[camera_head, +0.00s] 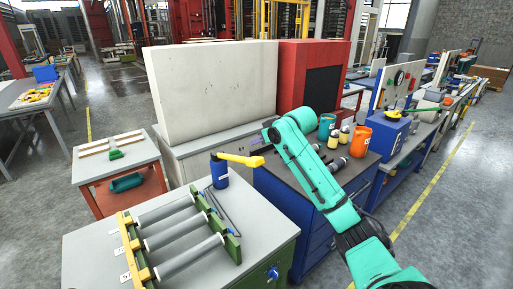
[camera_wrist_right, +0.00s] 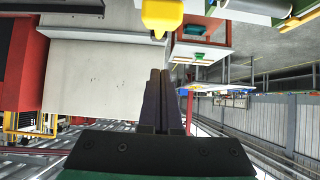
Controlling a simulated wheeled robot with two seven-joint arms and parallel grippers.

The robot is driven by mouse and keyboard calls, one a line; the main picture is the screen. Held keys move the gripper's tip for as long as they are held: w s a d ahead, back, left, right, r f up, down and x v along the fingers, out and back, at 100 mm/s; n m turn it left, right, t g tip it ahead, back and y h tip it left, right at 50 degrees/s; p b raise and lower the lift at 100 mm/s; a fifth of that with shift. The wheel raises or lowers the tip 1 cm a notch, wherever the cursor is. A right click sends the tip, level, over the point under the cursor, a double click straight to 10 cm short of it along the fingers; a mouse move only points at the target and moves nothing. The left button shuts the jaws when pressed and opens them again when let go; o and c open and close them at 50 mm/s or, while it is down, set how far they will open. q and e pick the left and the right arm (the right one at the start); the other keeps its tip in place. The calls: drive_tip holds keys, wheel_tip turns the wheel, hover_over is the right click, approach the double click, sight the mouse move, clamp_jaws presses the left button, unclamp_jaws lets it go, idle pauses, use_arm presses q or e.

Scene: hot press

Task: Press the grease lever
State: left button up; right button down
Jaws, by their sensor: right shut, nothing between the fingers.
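The grease pump has a blue bottle-shaped body (camera_head: 219,172) and a yellow lever (camera_head: 238,160) sticking out to the right. It stands upright at the back right corner of the grey-topped bench in the head view. The yellow lever end (camera_wrist_right: 162,14) also shows at the top of the right wrist view. My right gripper (camera_wrist_right: 160,72) is shut and empty, its dark fingers pointing toward the lever end with a gap visible between them in that view. In the head view my teal right arm reaches in from the lower right, and the fingertips are hard to make out. My left gripper is not in view.
A green and yellow roller frame (camera_head: 180,238) fills much of the front bench. A blue cabinet (camera_head: 277,205) beside it carries a teal cup (camera_head: 326,126), an orange cup (camera_head: 359,140) and small bottles. A large white panel (camera_head: 210,90) and a red cabinet stand behind.

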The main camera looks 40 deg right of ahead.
sight(256, 159)
drive_tip(key=shift+w+f+p, duration=0.35)
drive_tip(key=shift+w+p, duration=0.1)
drive_tip(key=shift+w, duration=0.45)
drive_tip(key=f, duration=0.2)
drive_tip(key=s+f+p, duration=0.1)
drive_tip(key=shift+s+f, duration=0.2)
drive_tip(key=shift+f, duration=0.2)
drive_tip(key=shift+s+f, duration=0.2)
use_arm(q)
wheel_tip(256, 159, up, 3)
use_arm(e)
drive_tip(key=shift+w, duration=0.1)
